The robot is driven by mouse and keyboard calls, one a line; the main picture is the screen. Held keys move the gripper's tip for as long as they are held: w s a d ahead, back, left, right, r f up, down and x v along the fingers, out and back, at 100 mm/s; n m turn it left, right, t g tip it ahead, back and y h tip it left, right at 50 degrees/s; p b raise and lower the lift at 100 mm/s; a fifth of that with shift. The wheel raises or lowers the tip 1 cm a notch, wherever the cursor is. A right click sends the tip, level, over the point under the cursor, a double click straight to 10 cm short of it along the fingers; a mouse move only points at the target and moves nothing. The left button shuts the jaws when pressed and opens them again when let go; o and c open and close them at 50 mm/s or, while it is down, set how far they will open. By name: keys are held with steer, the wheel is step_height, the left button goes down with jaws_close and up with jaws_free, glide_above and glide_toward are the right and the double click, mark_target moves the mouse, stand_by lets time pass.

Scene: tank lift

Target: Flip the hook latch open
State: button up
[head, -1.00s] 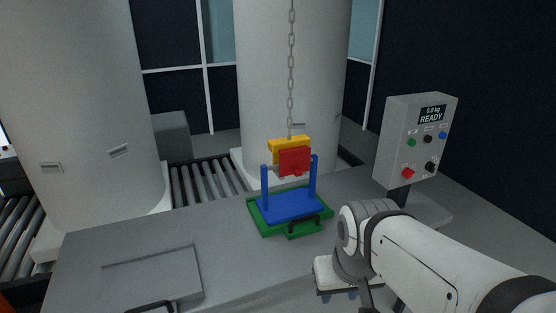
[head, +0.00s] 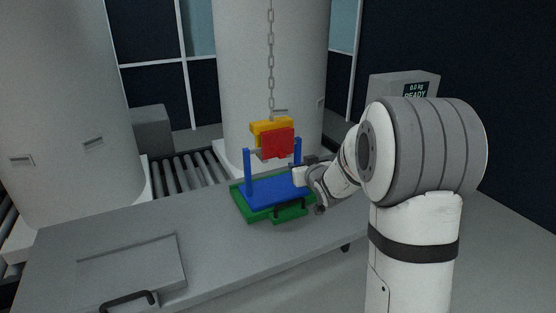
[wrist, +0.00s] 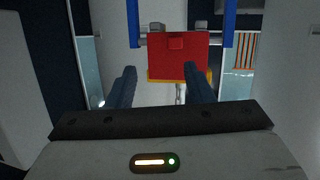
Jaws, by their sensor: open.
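The red latch plate (head: 277,143) hangs in front of the yellow hook block (head: 259,127), between two blue posts joined by a grey bar. The wrist view shows the red plate (wrist: 177,58) beyond my fingers, with a yellow edge along its lower side. My gripper (wrist: 161,84) is open, its two dark blue fingers apart and nothing between them. In the head view my gripper (head: 304,173) is beside the right blue post, low and to the right of the red plate; its fingertips are hard to make out. I cannot tell whether they touch the plate.
The posts rise from a blue base (head: 264,192) on a green tray (head: 250,209) with dark handles. A chain (head: 271,60) runs up from the hook. A control box (head: 385,87) is partly hidden behind my arm.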

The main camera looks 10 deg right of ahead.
mark_target(284, 156)
steer(key=w+a+f+y, duration=0.1)
steer(key=w, duration=0.3)
steer(key=w+a+f+n+t+y, duration=0.1)
steer(key=w, duration=0.3)
steer(key=w+a+f+t+y, duration=0.1)
steer(key=w+y, duration=0.1)
steer(key=w, duration=0.2)
steer(key=shift+a+f+n, duration=0.15)
steer(key=shift+a+n, duration=0.15)
steer(key=shift+a, duration=0.1)
jaws_close()
steer(key=shift+d, duration=0.1)
